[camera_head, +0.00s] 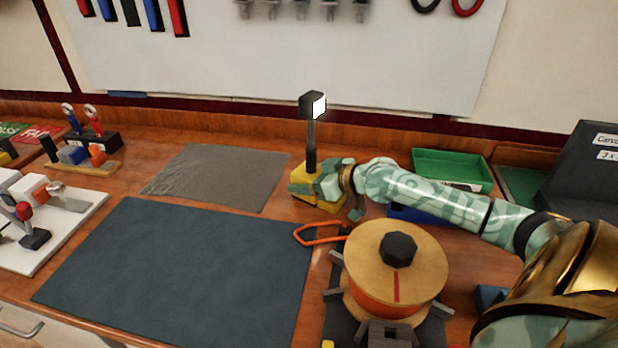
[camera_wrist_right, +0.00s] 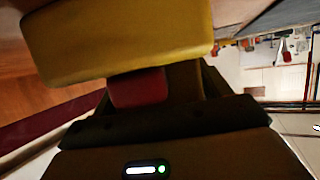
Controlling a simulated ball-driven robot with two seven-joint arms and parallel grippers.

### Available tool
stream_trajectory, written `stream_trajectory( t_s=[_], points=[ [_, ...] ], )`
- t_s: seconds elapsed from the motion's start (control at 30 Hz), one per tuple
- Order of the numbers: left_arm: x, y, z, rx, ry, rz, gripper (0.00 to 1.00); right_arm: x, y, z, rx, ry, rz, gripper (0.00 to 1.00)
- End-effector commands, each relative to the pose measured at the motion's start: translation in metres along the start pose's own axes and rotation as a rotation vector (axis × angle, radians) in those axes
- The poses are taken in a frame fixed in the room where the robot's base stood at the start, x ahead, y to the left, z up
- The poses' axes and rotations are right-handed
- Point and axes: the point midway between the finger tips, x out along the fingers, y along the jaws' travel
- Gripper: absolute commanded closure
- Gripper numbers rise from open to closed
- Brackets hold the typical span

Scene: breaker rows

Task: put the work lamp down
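The work lamp has a black head with a bright white face (camera_head: 319,105) on a dark upright post (camera_head: 311,147) and a yellow base (camera_head: 318,202). It stands upright just right of the grey mat (camera_head: 220,177). My right gripper (camera_head: 318,187) reaches in from the right and is closed around the lamp low down, hiding part of the base. In the right wrist view a large yellow block (camera_wrist_right: 120,40), the lamp's base, fills the top, with a small red part under it. I cannot tell whether the base touches the table. My left gripper is not in view.
A cable reel (camera_head: 420,262) stands in front of my right arm, with an orange loop (camera_head: 318,240) beside it. A green tray (camera_head: 452,168) is behind the arm. A large dark blue mat (camera_head: 180,268) lies bare at front left. Breaker boards stand at the left.

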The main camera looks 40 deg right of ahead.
Motion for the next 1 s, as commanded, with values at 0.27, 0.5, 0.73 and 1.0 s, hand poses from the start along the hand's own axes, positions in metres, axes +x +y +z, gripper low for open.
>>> stream_trajectory(
  t_s=[0.27,0.5,0.73,1.0],
  points=[
    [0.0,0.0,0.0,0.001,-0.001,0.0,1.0,0.0,0.0,-0.001,0.0,0.0,0.0,0.13],
    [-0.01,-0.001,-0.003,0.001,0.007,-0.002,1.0,-0.019,0.001,-0.004,-0.003,-0.002,0.002,0.13],
    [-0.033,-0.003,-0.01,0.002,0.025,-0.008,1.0,-0.066,-0.001,-0.006,-0.003,-0.004,-0.001,0.13],
    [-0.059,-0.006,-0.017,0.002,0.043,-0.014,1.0,-0.107,-0.001,-0.006,0.0,-0.002,-0.001,0.13]
  ],
)
